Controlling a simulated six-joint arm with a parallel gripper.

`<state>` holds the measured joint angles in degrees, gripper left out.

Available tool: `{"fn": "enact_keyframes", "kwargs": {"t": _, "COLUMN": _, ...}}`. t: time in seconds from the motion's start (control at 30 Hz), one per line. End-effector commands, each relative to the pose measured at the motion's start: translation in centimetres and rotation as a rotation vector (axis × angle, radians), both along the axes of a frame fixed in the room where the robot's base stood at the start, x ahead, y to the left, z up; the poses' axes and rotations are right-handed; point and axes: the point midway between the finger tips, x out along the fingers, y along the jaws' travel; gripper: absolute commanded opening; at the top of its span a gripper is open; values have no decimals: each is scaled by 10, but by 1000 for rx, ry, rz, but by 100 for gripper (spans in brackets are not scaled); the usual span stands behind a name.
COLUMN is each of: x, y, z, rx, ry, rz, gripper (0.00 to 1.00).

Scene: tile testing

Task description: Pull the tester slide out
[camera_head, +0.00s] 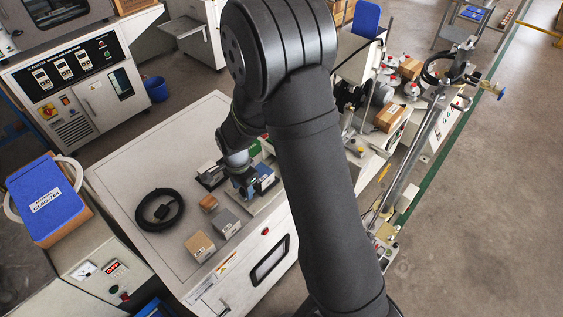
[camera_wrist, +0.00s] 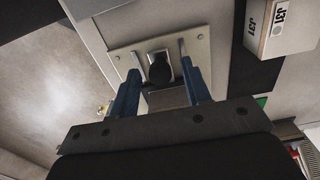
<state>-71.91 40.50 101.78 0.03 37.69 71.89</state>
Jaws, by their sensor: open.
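In the wrist view, the tester slide appears as a pale plate (camera_wrist: 124,60) with a black knob (camera_wrist: 159,71) in a shiny metal bracket; I cannot tell how far out it sits. My gripper (camera_wrist: 161,66) is open, its two blue fingers on either side of the knob with visible gaps. I cannot tell whether the fingers reach down to its height. In the head view, my gripper (camera_head: 247,190) is low over the tester on the white cabinet top (camera_head: 130,180). My arm and wrist hide part of the tester there.
A black cable coil (camera_head: 160,209), a tan box (camera_head: 200,246), a grey box (camera_head: 226,223) and a small brown block (camera_head: 208,203) lie left of and in front of my gripper. The cabinet's left top is clear.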

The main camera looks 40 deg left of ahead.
Motion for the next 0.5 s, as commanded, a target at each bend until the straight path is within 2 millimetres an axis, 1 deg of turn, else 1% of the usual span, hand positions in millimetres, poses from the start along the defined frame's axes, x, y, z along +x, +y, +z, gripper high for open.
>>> {"fn": "enact_keyframes", "kwargs": {"t": 0.5, "x": 0, "y": 0, "z": 38, "rx": 1, "ry": -1, "rz": 0, "gripper": 44}}
